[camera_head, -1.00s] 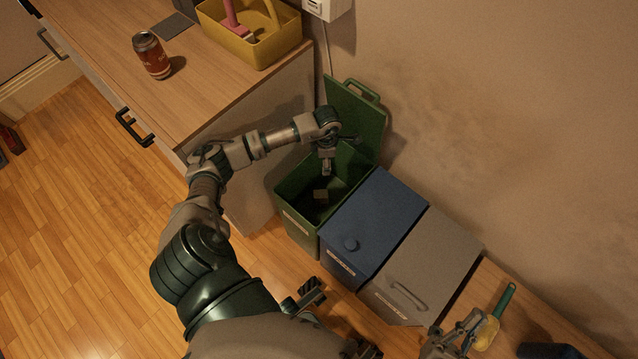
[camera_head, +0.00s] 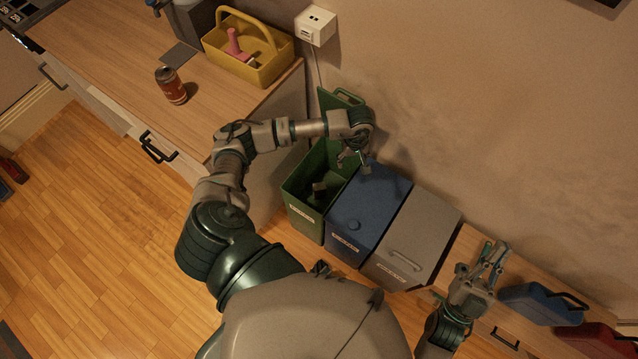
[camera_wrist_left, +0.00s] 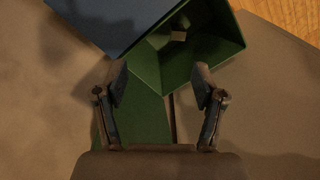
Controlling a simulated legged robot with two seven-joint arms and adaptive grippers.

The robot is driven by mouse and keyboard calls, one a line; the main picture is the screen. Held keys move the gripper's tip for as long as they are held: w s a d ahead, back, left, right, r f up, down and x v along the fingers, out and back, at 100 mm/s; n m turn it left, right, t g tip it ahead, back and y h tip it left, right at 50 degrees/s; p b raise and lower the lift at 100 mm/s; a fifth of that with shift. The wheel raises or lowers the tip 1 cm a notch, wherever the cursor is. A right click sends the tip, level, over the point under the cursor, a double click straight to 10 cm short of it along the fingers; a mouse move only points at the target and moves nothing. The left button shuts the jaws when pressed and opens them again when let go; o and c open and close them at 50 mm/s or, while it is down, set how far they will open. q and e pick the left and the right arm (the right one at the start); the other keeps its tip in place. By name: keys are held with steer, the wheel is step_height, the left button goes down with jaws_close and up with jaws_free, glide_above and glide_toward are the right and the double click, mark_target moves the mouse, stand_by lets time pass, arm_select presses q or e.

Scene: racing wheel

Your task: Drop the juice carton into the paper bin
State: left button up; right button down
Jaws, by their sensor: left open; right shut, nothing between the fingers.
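A small pale boxy item (camera_head: 319,188) lies inside the open green bin (camera_head: 305,215); it also shows deep in that bin in the left wrist view (camera_wrist_left: 178,36). I cannot tell whether it is the juice carton. The bin labels are too small to read, so I cannot tell which is the paper bin. The blue bin (camera_head: 362,225) and grey bin (camera_head: 418,235) have their lids shut. My left gripper (camera_head: 355,163) is open and empty above the back of the green and blue bins. My right gripper (camera_head: 490,254) is shut and empty over the right-hand wooden surface.
The green lid (camera_head: 340,100) stands raised against the wall. A blue container (camera_head: 535,303) and a red one (camera_head: 590,340) are at the right.

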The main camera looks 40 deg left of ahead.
arm_select(q)
steer(key=d+r+m+p, duration=0.1)
steer(key=m, duration=0.1)
steer(key=s+d+r+m+p, duration=0.1)
steer(key=r+m, duration=0.1)
steer(key=shift+s+d, duration=0.2)
steer(key=shift+d, duration=0.2)
arm_select(e)
step_height(320, 180, up, 4)
steer(key=shift+s+r, duration=0.1)
